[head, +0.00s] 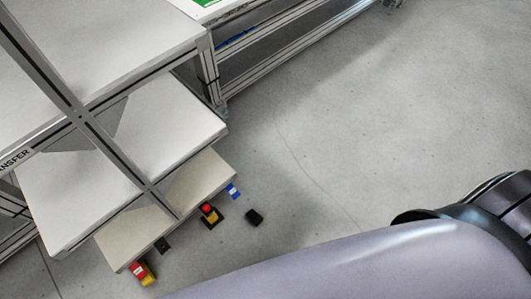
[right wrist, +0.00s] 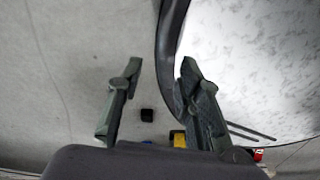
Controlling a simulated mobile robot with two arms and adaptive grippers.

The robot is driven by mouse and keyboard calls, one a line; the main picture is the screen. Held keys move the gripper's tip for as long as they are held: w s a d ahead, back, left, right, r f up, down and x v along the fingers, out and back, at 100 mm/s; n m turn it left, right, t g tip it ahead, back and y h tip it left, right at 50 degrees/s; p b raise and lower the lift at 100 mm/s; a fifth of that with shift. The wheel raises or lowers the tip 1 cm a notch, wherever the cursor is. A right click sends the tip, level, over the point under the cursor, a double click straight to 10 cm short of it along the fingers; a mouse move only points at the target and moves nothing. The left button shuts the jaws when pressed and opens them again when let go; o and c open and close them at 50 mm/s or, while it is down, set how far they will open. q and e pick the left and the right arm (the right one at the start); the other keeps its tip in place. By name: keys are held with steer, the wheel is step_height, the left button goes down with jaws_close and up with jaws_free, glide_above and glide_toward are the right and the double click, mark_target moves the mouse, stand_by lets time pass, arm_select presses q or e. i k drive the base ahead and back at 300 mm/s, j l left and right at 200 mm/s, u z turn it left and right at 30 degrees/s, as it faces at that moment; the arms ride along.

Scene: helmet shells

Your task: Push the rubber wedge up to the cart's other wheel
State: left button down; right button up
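A small black block, which looks like the rubber wedge (head: 254,216), lies on the floor just right of the cart's lowest shelf. It also shows small in the right wrist view (right wrist: 147,115), on the floor beyond my right gripper and between its fingers in the picture. My right gripper (right wrist: 160,80) is open and empty, with its fingers wide apart, well clear of the block. The cart (head: 190,195) stands at the left with stacked pale shelves. My left gripper is not in view.
A metal-framed table (head: 212,90) stands behind.

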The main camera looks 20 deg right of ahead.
mark_target(254, 217)
steer(key=k+l+z, duration=0.1)
steer(key=k, duration=0.35)
steer(key=k+l+z, duration=0.1)
steer(key=k, duration=0.4)
